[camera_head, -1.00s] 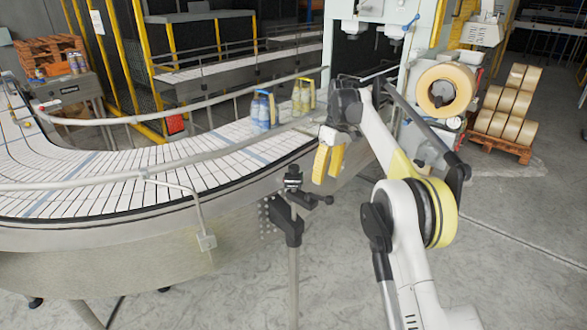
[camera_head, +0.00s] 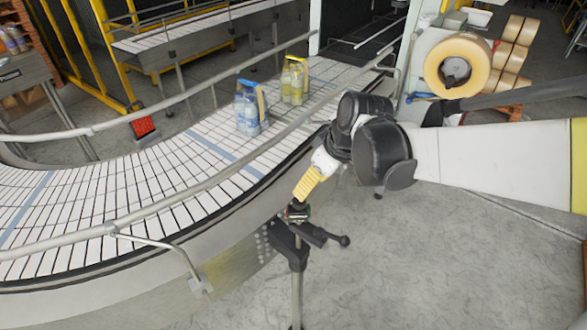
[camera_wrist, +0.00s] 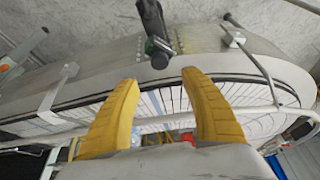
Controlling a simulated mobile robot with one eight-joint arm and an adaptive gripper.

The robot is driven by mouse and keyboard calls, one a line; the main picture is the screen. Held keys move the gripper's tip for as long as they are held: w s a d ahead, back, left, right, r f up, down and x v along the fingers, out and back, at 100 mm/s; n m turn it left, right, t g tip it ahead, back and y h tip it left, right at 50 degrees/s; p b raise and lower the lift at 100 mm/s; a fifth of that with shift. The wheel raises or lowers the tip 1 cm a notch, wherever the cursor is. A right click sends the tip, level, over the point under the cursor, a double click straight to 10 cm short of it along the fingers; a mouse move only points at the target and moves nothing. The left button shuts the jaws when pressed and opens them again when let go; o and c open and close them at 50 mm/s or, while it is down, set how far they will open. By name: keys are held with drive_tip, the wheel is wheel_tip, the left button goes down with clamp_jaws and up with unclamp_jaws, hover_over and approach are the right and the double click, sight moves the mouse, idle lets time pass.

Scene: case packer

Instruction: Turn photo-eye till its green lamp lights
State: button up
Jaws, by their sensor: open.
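The photo-eye (camera_head: 296,212) is a small dark head on top of a black clamp and post beside the conveyor's outer side. In the wrist view the photo-eye (camera_wrist: 158,52) lies just beyond the fingertips, roughly between them, with a small green patch on its side. I cannot tell whether that patch is a lit lamp. My gripper (camera_head: 300,196) has yellow fingers angled down just above the photo-eye. In the wrist view my gripper (camera_wrist: 160,78) is open, with nothing between its fingers.
The clamp's black handle (camera_head: 334,240) sticks out to the right below the photo-eye. The curved conveyor (camera_head: 110,195) with its rail runs close behind. Blue bottles (camera_head: 250,110) and yellow bottles (camera_head: 294,82) stand on it. The floor at lower right is clear.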

sight(299, 201)
drive_tip(key=x, duration=1)
drive_tip(key=shift+b, duration=0.3)
drive_tip(key=shift+d, duration=0.1)
drive_tip(key=c, duration=1.2)
